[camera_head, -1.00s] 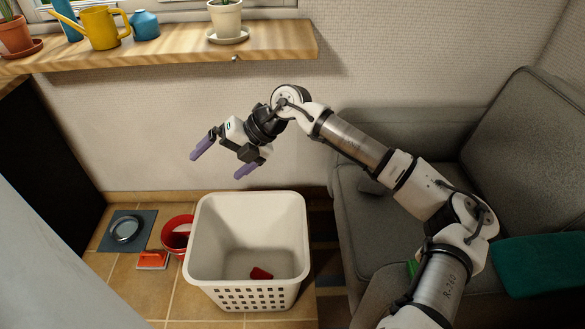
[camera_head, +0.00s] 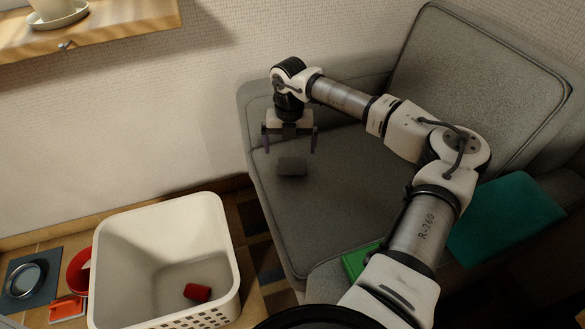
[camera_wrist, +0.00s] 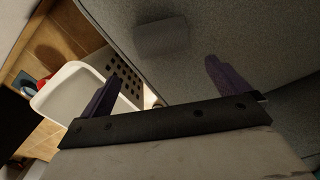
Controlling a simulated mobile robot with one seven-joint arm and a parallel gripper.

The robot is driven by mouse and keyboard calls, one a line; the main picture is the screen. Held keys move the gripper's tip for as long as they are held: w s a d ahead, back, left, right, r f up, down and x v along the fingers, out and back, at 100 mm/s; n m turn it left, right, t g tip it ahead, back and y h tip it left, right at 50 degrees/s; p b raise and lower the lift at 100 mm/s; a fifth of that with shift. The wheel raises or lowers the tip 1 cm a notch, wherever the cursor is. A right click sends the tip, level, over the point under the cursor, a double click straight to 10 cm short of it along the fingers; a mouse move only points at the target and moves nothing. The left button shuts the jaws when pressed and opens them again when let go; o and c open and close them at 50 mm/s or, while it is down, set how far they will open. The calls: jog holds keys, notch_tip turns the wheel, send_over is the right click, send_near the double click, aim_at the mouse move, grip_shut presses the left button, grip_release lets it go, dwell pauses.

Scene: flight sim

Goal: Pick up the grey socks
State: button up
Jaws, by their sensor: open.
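The grey socks (camera_head: 292,166) are a small rolled bundle lying on the seat of the grey sofa (camera_head: 330,215), close to its left end. My gripper (camera_head: 290,146) points down over the seat, just above and behind the socks in the head view. Its purple fingers are spread open and nothing is between them. In the wrist view the socks (camera_wrist: 161,36) show beyond the fingertips, roughly midway between the two fingers (camera_wrist: 165,75), apart from both.
A white laundry basket (camera_head: 215,235) with a red rolled item (camera_head: 197,292) inside stands left of the sofa. A teal cushion or cloth (camera_head: 505,215) and a green item (camera_head: 358,262) lie on the sofa. A wooden shelf (camera_head: 120,22) is at upper left.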

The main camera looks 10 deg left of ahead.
aim_at(292, 162)
notch_tip(292, 162, down, 4)
jog(key=shift+f, duration=0.25)
jog(key=f, duration=0.1)
jog(key=f+b, duration=0.1)
jog(key=f, duration=0.3)
jog(key=shift+w+d+f, duration=0.1)
jog(key=shift+w+d, duration=0.1)
jog(key=shift+w, duration=0.2)
jog(key=c, duration=1)
jog(key=shift+r, duration=0.2)
notch_tip(292, 162, up, 20)
jog(key=p, duration=0.2)
jog(key=shift+f, duration=0.15)
jog(key=shift+s, duration=0.1)
